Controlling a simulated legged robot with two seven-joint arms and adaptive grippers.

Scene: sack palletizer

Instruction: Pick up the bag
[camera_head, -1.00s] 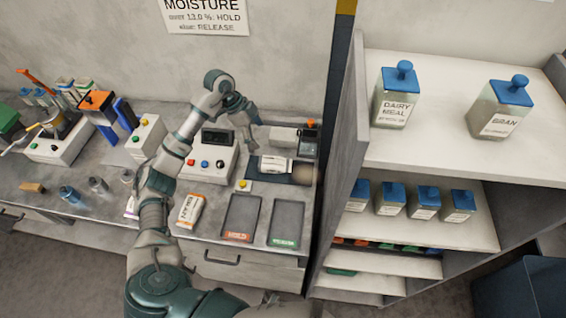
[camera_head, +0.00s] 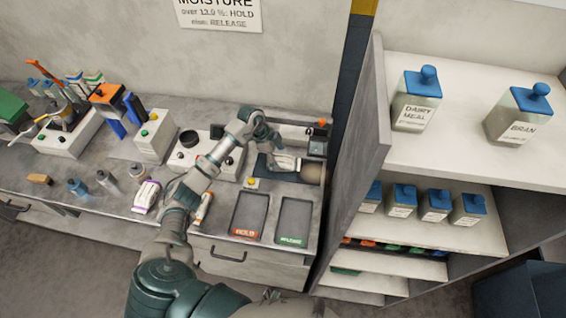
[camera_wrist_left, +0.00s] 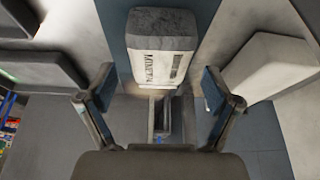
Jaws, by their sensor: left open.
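A small pale bag (camera_head: 286,163) lies on a dark surface at the back right of the bench. In the left wrist view a pale bag (camera_wrist_left: 161,55) with dark printing and a grey end shows ahead of the fingers, centred between them. My left gripper (camera_wrist_left: 158,105) is open and empty, with its two fingers apart. In the head view the left gripper (camera_head: 268,143) is close above and left of the bag; whether it touches cannot be told. My right gripper is not in view.
A purple-and-white bag (camera_head: 146,197) and a partly hidden orange-and-white bag (camera_head: 204,207) lie left of the HOLD tray (camera_head: 248,214) and RELEASE tray (camera_head: 293,220). A tall shelf (camera_head: 368,130) with jars stands close on the right. Instruments fill the bench's left.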

